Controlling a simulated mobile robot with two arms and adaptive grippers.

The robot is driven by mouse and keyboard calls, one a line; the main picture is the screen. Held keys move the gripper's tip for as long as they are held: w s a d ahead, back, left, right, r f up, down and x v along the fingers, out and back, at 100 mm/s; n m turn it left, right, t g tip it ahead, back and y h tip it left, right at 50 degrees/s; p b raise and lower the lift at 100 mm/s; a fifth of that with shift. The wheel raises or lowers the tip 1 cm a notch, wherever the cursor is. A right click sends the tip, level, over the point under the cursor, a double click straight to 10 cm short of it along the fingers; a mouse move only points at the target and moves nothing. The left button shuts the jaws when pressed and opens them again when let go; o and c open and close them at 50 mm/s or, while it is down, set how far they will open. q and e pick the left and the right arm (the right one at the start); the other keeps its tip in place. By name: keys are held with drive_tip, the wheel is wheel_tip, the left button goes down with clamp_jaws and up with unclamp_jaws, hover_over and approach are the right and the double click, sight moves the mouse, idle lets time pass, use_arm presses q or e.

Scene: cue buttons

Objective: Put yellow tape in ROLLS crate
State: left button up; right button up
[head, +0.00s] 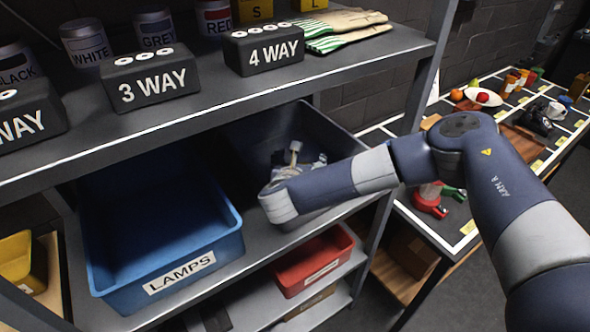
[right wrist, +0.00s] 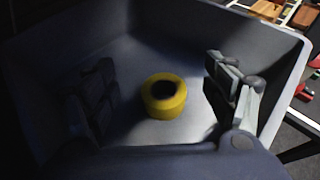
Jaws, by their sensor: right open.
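A yellow tape roll (right wrist: 164,97) lies flat on the floor of a dark grey crate (right wrist: 130,37) in the right wrist view. The crate stands on the middle shelf in the head view (head: 313,115); its front is hidden by my right arm, so I cannot read a label. My right gripper (right wrist: 162,75) is open and empty, its fingers at either side of the tape in the picture. In the head view my right gripper (head: 300,160) reaches into this crate, and the tape is not visible there. No ROLLS label is visible. My left gripper is out of view.
A blue LAMPS crate (head: 215,250) stands left of the grey crate, apparently empty. A red bin (head: 318,268) is on the shelf below. The upper shelf (head: 200,95) overhangs, holding black switch blocks, cans and gloves. A table (head: 455,225) with various items stands to the right.

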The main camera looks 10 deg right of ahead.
drive_tip(key=b+v, duration=0.3)
drive_tip(key=v, duration=0.6)
drive_tip(key=shift+r, duration=0.25)
drive_tip(key=shift+f, duration=0.1)
